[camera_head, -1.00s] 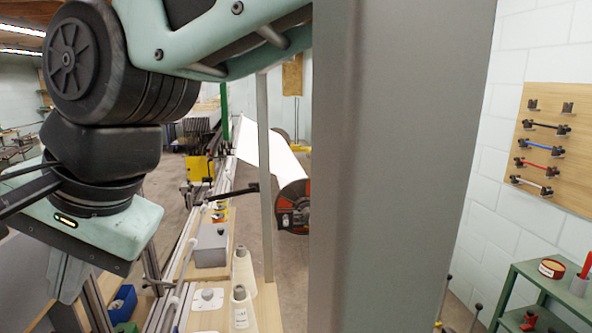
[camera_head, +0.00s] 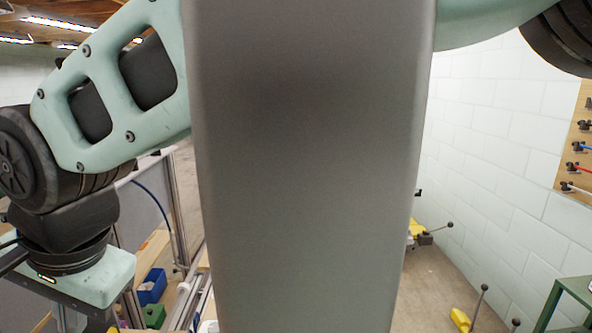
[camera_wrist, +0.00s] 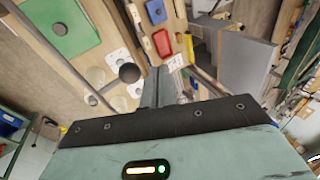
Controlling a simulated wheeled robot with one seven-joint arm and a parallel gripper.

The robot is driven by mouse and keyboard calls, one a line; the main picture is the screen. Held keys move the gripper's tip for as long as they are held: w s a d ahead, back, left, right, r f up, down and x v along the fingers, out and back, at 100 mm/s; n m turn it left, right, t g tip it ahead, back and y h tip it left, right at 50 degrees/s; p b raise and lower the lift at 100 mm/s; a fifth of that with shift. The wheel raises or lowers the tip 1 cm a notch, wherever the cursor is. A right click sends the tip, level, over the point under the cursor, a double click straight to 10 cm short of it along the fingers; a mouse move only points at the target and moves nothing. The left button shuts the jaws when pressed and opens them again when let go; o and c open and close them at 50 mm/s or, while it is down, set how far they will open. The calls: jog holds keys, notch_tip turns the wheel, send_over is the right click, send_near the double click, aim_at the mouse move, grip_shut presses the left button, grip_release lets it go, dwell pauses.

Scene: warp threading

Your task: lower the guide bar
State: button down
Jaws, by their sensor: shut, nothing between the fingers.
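My gripper (camera_wrist: 163,85) is shut and empty in the wrist view, its fingers pointing away over the workbench. In the head view my wrist hangs at the lower left and the fingertips are mostly cut off by the lower edge. I cannot single out the guide bar with certainty. A pale tube (camera_head: 187,292) runs along the bench edge, partly hidden by my column. A thin long rod (camera_wrist: 62,62) crosses the left of the wrist view, apart from the fingers. My column hides most of the machine in the head view.
A blue bin (camera_head: 152,286) stands at the bench edge.

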jog(key=shift+a+f+h+p, duration=0.15)
jog(key=shift+f+h+p, duration=0.5)
jog(key=shift+f, duration=1.1)
jog(key=b+v, duration=0.4)
jog(key=v, duration=1.3)
jog(key=shift+r, duration=0.25)
